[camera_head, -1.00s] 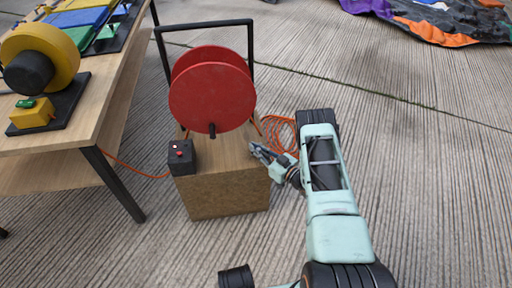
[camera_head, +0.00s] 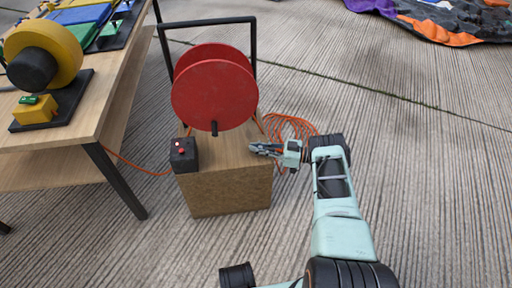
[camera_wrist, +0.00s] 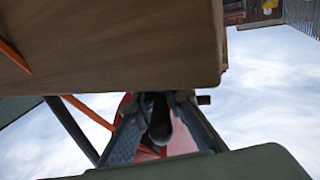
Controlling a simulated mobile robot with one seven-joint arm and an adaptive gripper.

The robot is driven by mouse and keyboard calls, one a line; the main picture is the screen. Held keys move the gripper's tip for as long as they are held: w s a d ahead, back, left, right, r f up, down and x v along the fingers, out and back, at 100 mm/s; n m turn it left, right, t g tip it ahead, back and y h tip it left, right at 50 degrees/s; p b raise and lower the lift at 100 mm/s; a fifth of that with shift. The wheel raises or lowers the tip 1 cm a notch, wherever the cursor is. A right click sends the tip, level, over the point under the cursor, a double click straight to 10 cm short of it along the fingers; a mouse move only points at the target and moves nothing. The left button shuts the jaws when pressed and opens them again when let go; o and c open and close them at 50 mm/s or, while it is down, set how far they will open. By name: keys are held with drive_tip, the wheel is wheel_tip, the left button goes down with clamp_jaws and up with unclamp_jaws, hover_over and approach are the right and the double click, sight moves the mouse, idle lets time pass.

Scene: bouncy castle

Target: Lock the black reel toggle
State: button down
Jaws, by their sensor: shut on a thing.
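A red reel (camera_head: 214,95) stands in a black frame on a wooden block (camera_head: 230,192). A short black handle (camera_head: 214,128) sticks out from the reel's face. My gripper (camera_head: 254,148) is at the right edge of the block top, below and right of the reel. In the wrist view, my gripper (camera_wrist: 160,125) is shut around a dark, rounded piece (camera_wrist: 160,118), which looks like the black toggle. Red of the reel (camera_wrist: 180,141) shows behind it. In the head view the toggle cannot be made out at the fingertips.
Orange cable (camera_head: 290,125) lies coiled behind my wrist. A wooden table (camera_head: 118,95) with a yellow blower (camera_head: 45,50) stands at left.

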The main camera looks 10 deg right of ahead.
drive_tip(key=shift+a+n+g, duration=0.1)
drive_tip(key=shift+n+g, duration=0.2)
idle(0.4)
drive_tip(key=c, duration=2)
unclamp_jaws()
drive_tip(key=shift+c, duration=0.2)
drive_tip(key=v, duration=1.2)
